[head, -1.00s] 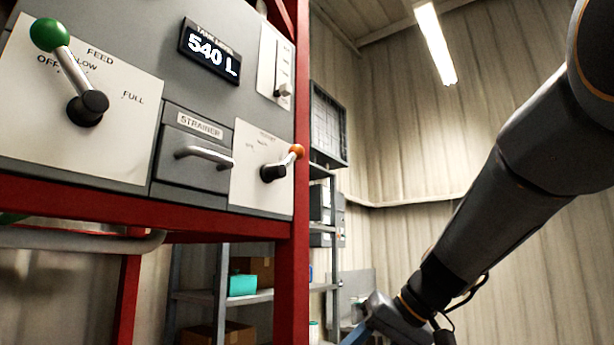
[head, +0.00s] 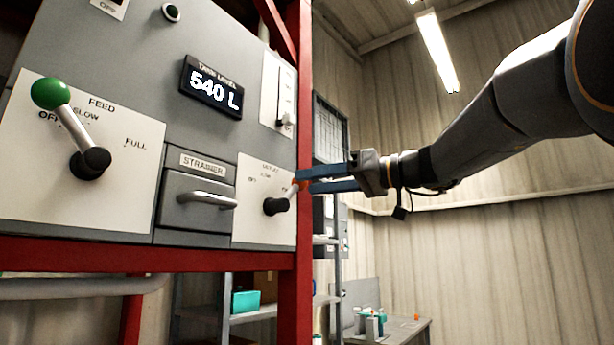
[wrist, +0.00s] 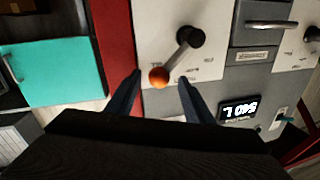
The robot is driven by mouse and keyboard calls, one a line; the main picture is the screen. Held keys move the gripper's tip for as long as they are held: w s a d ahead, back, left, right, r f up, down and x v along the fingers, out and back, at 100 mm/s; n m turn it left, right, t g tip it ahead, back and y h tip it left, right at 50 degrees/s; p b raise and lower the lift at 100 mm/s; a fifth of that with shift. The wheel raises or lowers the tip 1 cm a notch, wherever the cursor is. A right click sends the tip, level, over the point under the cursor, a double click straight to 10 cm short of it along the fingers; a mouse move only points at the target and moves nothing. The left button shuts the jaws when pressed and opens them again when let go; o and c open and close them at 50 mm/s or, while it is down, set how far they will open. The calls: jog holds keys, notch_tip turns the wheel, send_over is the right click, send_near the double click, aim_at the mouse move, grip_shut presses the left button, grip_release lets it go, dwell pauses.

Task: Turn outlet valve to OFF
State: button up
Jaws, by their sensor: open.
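The outlet valve is a short lever (head: 283,202) with a black hub and an orange knob (wrist: 159,77), on a white plate (head: 248,226) at the panel's right end. The lever slants up and right from its hub in the head view, away from the plate's OFF mark at the left. My gripper (head: 304,180) comes in from the right, its two blue fingers spread above and below the knob. In the wrist view the gripper (wrist: 160,84) has its fingers on either side of the knob, with visible gaps. The fingers partly hide the knob in the head view.
A red post (head: 295,285) stands right beside the valve plate. Left of the valve are the strainer drawer with its bar handle (head: 207,199) and the green-knobbed feed lever (head: 50,93). A display (head: 211,86) above reads 540 L. Shelving stands behind, below right.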

jog(key=shift+p+x, duration=0.35)
jog(key=shift+x, duration=0.8)
grip_shut()
